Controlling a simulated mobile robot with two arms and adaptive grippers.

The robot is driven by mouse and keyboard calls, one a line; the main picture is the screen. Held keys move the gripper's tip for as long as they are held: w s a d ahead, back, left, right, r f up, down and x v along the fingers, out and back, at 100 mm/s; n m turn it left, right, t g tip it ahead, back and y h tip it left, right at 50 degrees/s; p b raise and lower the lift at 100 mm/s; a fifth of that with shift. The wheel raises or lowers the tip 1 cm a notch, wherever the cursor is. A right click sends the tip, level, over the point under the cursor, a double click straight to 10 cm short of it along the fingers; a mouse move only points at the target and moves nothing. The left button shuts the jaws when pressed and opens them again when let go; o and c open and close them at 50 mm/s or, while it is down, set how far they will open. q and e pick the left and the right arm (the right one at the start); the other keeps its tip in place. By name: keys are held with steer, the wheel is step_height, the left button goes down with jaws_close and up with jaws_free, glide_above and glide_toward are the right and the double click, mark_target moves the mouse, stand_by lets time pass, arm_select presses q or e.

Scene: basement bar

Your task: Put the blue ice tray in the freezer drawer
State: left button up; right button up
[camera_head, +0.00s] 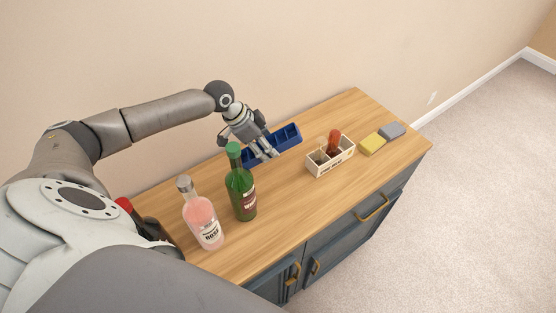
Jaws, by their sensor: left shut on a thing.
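The blue ice tray (287,138) is a dark blue tray with several compartments, near the back of the wooden cabinet top, close to the wall. My left gripper (268,154) reaches down over it from the left and is shut on its near side. The fingers and the green bottle hide part of the tray. I cannot tell whether the tray rests on the wood or is slightly lifted. My right gripper is not in view. No freezer drawer can be made out; the cabinet has a blue-grey drawer (359,217) with a brass handle.
A green bottle (241,192) and a pink bottle (203,216) stand in front of the gripper. A red-capped dark bottle (140,222) is partly hidden by my body. A white caddy (331,160), a yellow sponge (372,143) and a grey sponge (392,131) are to the right.

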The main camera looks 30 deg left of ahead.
arm_select(q)
steer(key=x, duration=0.2)
steer(key=b+x, duration=0.1)
steer(key=x, duration=0.1)
steer(key=shift+d, duration=0.4)
steer(key=shift+w+d+f+b, duration=0.25)
steer(key=shift+f+b, duration=0.05)
steer(key=shift+b, duration=0.35)
step_height(320, 180, down, 4)
steer(key=b, duration=0.4)
steer(key=shift+w+d+r, duration=0.1)
steer(key=shift+w+d, duration=0.1)
steer(key=shift+r, duration=0.1)
steer(key=o, duration=1)
steer(key=shift+o, duration=0.2)
